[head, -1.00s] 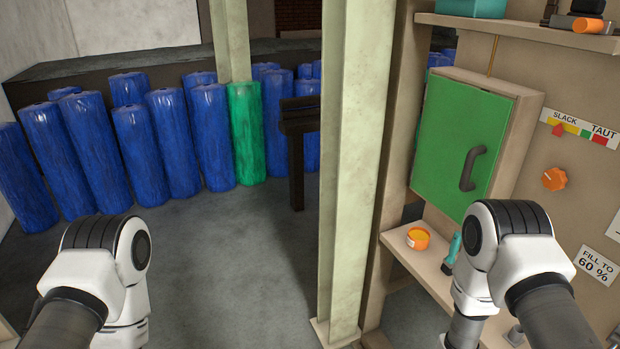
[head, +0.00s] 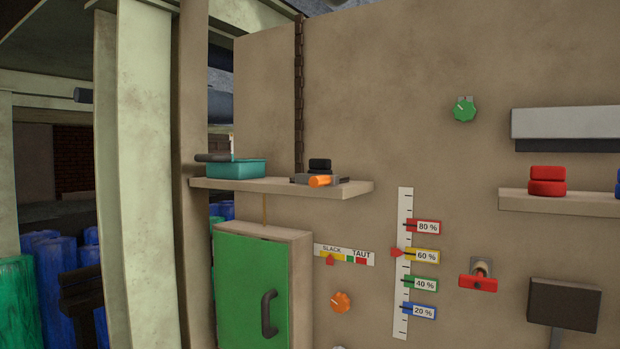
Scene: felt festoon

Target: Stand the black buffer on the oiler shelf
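A black buffer (head: 320,165), shaped like two stacked rounded discs, shows on the upper left shelf (head: 350,189). It is at or just behind a grey piece with an orange cylinder (head: 320,181); I cannot tell whether it rests on that piece. A teal container (head: 236,169) with a dark bar above it stands at the left of the same shelf. No label marks which shelf is the oiler shelf. Neither of my grippers is in view.
A right-hand shelf (head: 572,203) holds a red piece (head: 547,182) of similar shape and a blue one at the picture edge. A green cabinet door (head: 245,300) is shut below the left shelf. A pale green post (head: 147,180) stands at left.

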